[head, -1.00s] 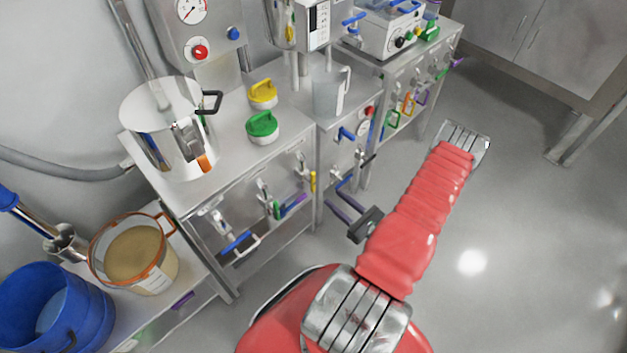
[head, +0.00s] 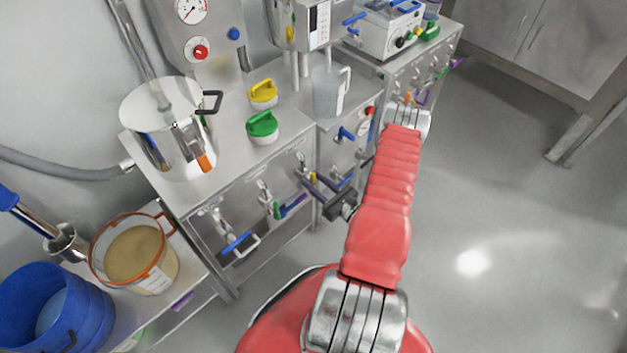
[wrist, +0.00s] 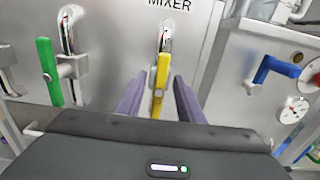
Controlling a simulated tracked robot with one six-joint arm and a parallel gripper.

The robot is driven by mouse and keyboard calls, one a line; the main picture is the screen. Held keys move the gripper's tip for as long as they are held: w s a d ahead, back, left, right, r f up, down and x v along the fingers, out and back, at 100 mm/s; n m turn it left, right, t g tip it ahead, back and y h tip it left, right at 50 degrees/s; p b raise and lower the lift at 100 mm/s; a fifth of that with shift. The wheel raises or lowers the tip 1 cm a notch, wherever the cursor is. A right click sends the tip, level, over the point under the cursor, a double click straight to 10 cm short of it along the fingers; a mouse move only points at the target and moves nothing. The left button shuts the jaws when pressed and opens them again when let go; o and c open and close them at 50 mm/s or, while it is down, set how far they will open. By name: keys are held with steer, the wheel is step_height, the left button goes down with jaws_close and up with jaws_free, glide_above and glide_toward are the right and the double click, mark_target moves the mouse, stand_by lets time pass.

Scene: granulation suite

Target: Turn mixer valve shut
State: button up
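The mixer valve has a yellow lever handle (wrist: 161,74) hanging straight down below its silver pipe, under the label MIXER in the wrist view. In the head view the yellow handle (head: 313,177) is small and partly hidden near my fingers. My gripper (wrist: 159,84) is open, with one purple finger on each side of the yellow handle. I cannot tell how far the fingertips are from the panel. My gripper (head: 320,181) also shows at the front of the bench in the head view.
A green lever (wrist: 48,72) hangs left of the yellow one, and a blue handle (wrist: 274,72) is on the panel to the right. A steel pot (head: 165,135) and yellow and green lidded jars stand on the bench. The floor (head: 510,220) at right is clear.

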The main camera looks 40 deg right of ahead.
steer(key=shift+w, duration=0.45)
jaws_close()
steer(key=shift+d, duration=0.1)
